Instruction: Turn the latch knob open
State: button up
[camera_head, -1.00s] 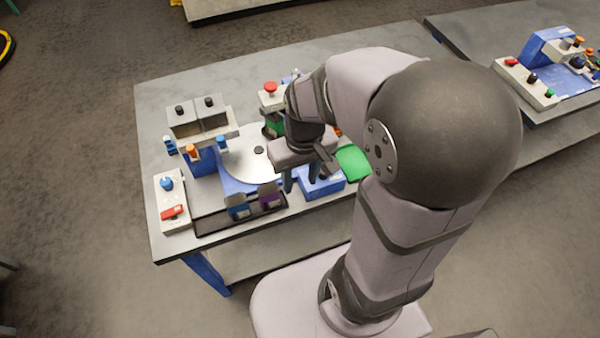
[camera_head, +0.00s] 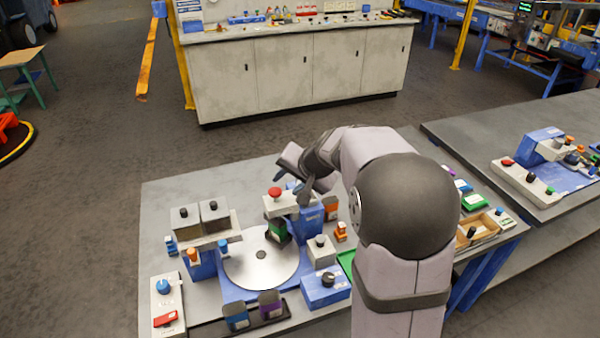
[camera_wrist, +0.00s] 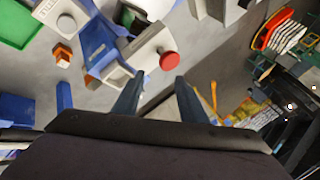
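In the head view a black knob (camera_head: 328,280) sits on a blue box at the front of the station, and a blue knob (camera_head: 162,286) sits on a white panel at the front left. I cannot tell which is the latch knob. A red mushroom-shaped knob (camera_head: 275,191) tops the white head behind the round plate; the wrist view also shows this red knob (camera_wrist: 169,61). My gripper (camera_wrist: 157,90) has its two fingers apart with nothing between them. It is raised behind the station near the white head, partly hidden by my arm.
The silver round plate (camera_head: 262,262) lies mid-station. Grey blocks with black knobs (camera_head: 215,218) stand at left, and a blue and a purple part (camera_head: 270,303) at front. An open tray (camera_head: 478,236) lies at right. The table's back left (camera_head: 200,185) is clear.

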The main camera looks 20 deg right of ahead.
jog(key=w+n+h+p, duration=0.1)
jog(key=p, duration=0.1)
jog(key=w+d+n+h+p, duration=0.1)
jog(key=p, duration=0.1)
jog(key=shift+d+r+t+p, duration=0.1)
jog(key=shift+d+t+p, duration=0.15)
jog(key=shift+t+p, duration=0.05)
jog(key=shift+w+d+f+n+h+p, duration=0.15)
jog(key=shift+d+n+h+p, duration=0.25)
jog(key=shift+p, duration=0.2)
jog(key=shift+w+d+f+n+h+p, duration=0.1)
jog(key=shift+d+n+h+p, duration=0.2)
jog(key=shift+n+p, duration=0.25)
jog(key=shift+d+f+n+h+p, duration=0.2)
jog(key=shift+d+n+h+p, duration=0.4)
jog(key=shift+h+p, duration=0.1)
jog(key=shift+b+x, duration=0.55)
jog(key=shift+x, duration=3.1)
grip_shut()
